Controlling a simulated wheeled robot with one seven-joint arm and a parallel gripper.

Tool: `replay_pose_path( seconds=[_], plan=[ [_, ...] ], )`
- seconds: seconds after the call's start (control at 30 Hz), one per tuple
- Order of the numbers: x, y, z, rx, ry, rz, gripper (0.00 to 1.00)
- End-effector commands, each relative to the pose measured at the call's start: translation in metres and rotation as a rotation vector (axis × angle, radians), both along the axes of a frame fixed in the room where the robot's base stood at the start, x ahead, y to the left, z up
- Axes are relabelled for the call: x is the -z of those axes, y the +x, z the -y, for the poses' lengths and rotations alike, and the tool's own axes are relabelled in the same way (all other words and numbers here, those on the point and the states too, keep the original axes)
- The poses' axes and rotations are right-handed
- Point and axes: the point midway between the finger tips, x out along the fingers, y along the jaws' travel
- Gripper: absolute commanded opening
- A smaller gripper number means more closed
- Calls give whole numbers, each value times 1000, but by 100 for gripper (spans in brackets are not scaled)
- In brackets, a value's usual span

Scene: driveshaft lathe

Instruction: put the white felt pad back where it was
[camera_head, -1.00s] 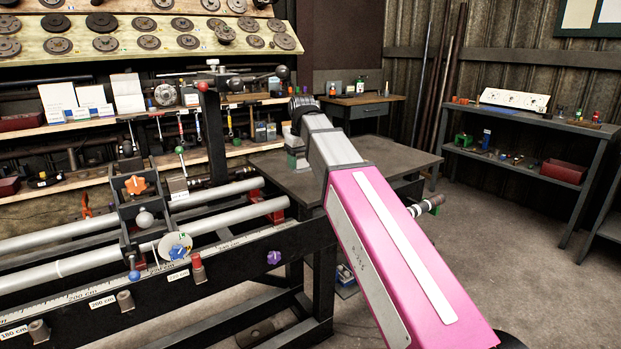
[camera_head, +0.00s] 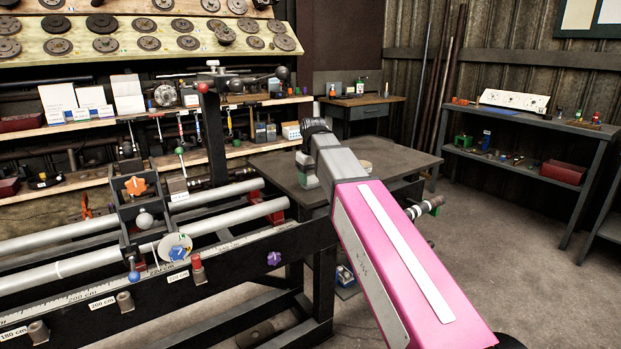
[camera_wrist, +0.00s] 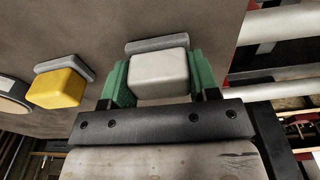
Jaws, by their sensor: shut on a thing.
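The white felt pad (camera_wrist: 158,75) is a pale rounded block in the wrist view, with a grey strip along its far edge. My gripper (camera_wrist: 157,82) has its green fingers closed on the left and right sides of the pad. In the head view, my gripper (camera_head: 308,172) is over the left part of the dark grey table (camera_head: 400,158). The pad is hard to make out there. I cannot tell whether its underside touches the tabletop.
A yellow block (camera_wrist: 57,88) with a similar grey strip is left of the pad in the wrist view. A round object (camera_wrist: 12,95) is at the left edge. The lathe rails (camera_head: 235,190) run left of the table. The table's right part is mostly clear.

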Motion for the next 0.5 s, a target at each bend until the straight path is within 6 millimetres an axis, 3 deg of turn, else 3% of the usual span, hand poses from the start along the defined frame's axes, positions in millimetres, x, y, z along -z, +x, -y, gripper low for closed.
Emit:
replay_pose_path(
  seconds=[0.17,0.2,0.23,0.5],
  plan=[
    [3,0,0,0,0,0,21],
    [2,0,0,0,0,0,68],
    [2,0,0,0,0,0,78],
    [2,0,0,0,0,0,81]
  ],
)
